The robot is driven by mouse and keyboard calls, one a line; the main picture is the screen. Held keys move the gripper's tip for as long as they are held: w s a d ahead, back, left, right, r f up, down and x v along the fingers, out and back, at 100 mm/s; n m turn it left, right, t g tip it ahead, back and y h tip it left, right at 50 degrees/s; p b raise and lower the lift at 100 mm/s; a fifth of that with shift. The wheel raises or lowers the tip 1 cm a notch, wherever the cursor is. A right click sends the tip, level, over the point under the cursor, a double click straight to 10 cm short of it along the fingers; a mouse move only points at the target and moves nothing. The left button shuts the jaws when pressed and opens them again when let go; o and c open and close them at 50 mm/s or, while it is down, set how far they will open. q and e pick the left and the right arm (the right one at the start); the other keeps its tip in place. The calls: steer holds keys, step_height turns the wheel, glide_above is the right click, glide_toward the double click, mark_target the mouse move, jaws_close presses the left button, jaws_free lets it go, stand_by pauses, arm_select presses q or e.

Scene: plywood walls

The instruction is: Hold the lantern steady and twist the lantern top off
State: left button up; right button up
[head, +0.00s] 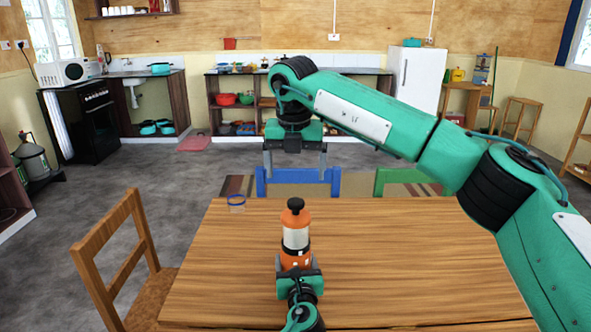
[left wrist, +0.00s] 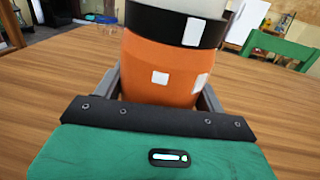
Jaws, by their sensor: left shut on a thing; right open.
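The top sits on the lantern. My left gripper (head: 297,268) is shut on the lantern's orange base from the near side. In the left wrist view the orange base (left wrist: 160,75) fills the space between the grey fingers; the lantern's top is out of that view. My right gripper (head: 295,172) is open and empty, pointing down, above and beyond the lantern top, apart from it.
A small clear glass with a blue rim (head: 237,203) stands on the table (head: 420,260) at the far left. A wooden chair (head: 130,260) is at the left, and blue (head: 300,182) and green (head: 400,177) chairs are behind. The table's right side is clear.

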mark_target(297, 214)
arm_select(q)
steer(key=shift+f, duration=0.1)
arm_select(e)
steer(key=n, duration=0.4)
steer(key=shift+d+f+y, duration=0.3)
steer(key=n, duration=0.3)
steer(key=shift+w+d+f+g, duration=0.15)
steer(key=shift+d+f+g, duration=0.05)
steer(key=shift+g, duration=0.1)
steer(key=n, duration=0.4)
steer(key=d+n+y, duration=0.1)
steer(key=n, duration=0.1)
steer(key=shift+w+f, duration=0.1)
steer(key=shift+f, duration=0.2)
steer(key=f, duration=0.4)
steer(key=a+f, duration=0.1)
steer(key=f, duration=0.3)
steer(key=w+f, duration=0.1)
steer(key=f, duration=0.3)
steer(key=shift+a, duration=0.35)
steer(key=shift+r, duration=0.1)
steer(key=c, duration=1)
steer(key=shift+s+m, duration=0.1)
steer(key=shift+m, duration=1.1)
steer(key=shift+c, duration=0.2)
